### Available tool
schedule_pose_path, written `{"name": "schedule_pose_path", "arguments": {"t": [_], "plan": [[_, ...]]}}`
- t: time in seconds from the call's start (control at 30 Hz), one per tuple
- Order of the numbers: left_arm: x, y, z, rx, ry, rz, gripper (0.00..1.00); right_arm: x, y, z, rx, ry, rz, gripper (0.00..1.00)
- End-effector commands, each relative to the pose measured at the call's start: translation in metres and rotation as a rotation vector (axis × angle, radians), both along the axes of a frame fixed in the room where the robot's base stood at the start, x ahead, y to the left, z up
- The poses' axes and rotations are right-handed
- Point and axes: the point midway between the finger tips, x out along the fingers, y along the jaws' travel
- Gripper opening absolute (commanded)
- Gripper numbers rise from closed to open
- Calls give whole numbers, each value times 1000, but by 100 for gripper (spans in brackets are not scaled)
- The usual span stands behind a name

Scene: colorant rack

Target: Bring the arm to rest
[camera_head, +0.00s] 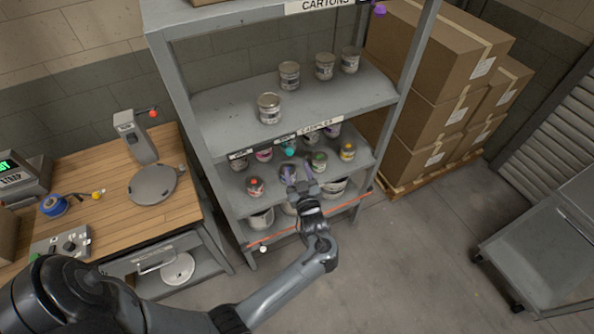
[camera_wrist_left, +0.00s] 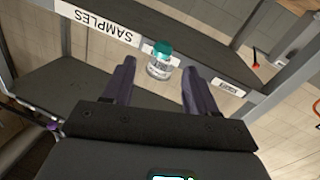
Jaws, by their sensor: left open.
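My left arm reaches in from the lower left of the head view. My left gripper (camera_head: 300,170) is in front of the shelf rack, at the height of its lower shelves. Its two dark fingers are apart in the left wrist view (camera_wrist_left: 159,68), with nothing gripped. A small jar with a teal lid (camera_wrist_left: 160,62) shows in the gap between the fingertips, beyond them. A teal lid (camera_head: 289,147) also shows in the head view, just past the fingers near the shelf labels. My right gripper is not in view.
The grey rack (camera_head: 172,100) holds several cans and jars around the gripper. A wooden bench (camera_head: 115,200) with a scale (camera_head: 153,184) stands left. Stacked cartons (camera_head: 440,75) stand right of the rack, and a grey cart (camera_head: 540,235) stands far right. The floor between is clear.

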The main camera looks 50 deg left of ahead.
Motion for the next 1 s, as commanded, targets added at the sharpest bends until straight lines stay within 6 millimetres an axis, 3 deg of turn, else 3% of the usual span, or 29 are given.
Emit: {"name": "schedule_pose_path", "arguments": {"t": [0.23,0.33,0.5,0.7,0.77,0.87,1.0], "plan": [[-1,0,-1,0,4,1,58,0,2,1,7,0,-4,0],[-11,1,-9,1,29,0,58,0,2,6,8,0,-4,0],[-58,15,-32,36,131,1,58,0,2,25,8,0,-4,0],[-107,27,-14,17,189,-138,58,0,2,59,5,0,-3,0],[-114,18,-7,-46,230,-234,58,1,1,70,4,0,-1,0],[-122,-12,4,-165,334,-419,58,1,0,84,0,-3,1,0],[-141,-74,26,-300,533,-687,58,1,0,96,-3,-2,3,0]]}}
